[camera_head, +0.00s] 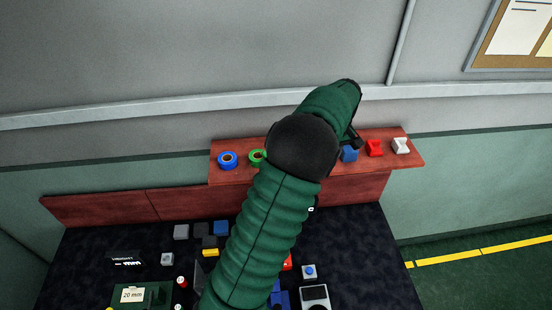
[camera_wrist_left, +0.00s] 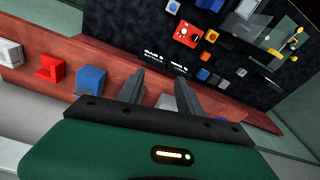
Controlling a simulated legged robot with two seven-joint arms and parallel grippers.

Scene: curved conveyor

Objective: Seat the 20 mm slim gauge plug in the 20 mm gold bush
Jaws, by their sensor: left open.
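My left arm rises through the middle of the head view, over the wooden shelf. In the left wrist view my left gripper (camera_wrist_left: 160,88) is open, its two dark fingers apart over the shelf, with nothing held. A pale piece shows partly between and behind the fingers. A green box (camera_head: 155,293) with a "20 mm" label (camera_head: 132,295) stands at the lower left of the head view. I cannot pick out the slim gauge plug or the gold bush with certainty. Small yellow pieces (camera_wrist_left: 290,46) show at the far right of the wrist view. My right gripper is not in view.
Several small blocks and a box with a blue button (camera_head: 309,271) stand on the dark table. My arm hides its middle.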

